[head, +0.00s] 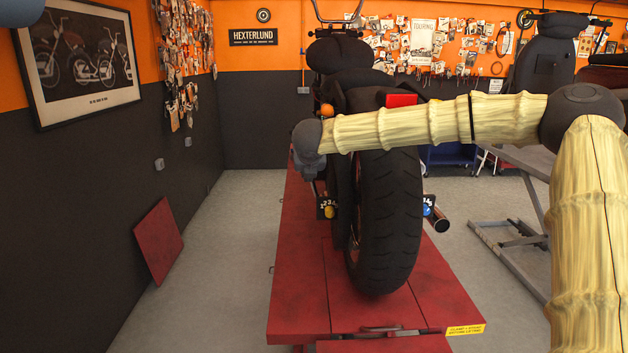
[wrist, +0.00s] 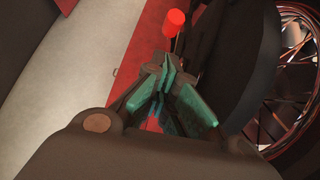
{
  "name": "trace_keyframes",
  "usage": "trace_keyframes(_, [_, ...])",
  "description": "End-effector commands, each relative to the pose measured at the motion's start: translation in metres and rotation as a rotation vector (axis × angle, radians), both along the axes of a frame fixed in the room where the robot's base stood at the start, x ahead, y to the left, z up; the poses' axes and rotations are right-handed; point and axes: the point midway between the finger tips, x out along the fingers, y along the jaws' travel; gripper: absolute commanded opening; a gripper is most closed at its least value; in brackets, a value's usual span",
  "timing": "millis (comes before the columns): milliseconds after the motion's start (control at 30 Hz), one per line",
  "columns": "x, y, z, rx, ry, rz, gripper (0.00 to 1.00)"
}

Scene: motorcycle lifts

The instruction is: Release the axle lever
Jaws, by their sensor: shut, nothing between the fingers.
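A lever with a red cylindrical knob (wrist: 173,23) on a thin dark stem stands just beyond my fingertips in the wrist view; I take it for the axle lever. My gripper (wrist: 168,70) is shut and empty, its teal fingers together just below the stem. Whether they touch the stem cannot be told. In the head view my gripper (head: 310,165) is at the left side of the rear wheel, mostly hidden by my wrist. The motorcycle's rear tyre (head: 388,220) stands upright on the red lift (head: 300,285). The lever is not clear in the head view.
A numbered dark plate with a yellow disc (head: 328,211) sits left of the wheel, and one with a blue disc (head: 428,207) sits right. A spoked wheel (wrist: 295,80) is at the right of the wrist view. Grey floor (head: 225,230) is open on the left.

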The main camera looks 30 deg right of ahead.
Motion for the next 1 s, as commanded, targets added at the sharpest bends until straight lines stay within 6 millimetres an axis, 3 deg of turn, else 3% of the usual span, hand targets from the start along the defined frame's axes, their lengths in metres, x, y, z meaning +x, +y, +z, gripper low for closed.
trace_keyframes(400, [-0.026, 0.002, 0.053, 0.001, 0.005, -0.009, 0.00])
trace_keyframes(600, [-0.029, 0.005, 0.063, 0.001, 0.008, -0.008, 0.00])
trace_keyframes(1000, [-0.029, 0.006, 0.063, 0.001, 0.008, -0.006, 0.00])
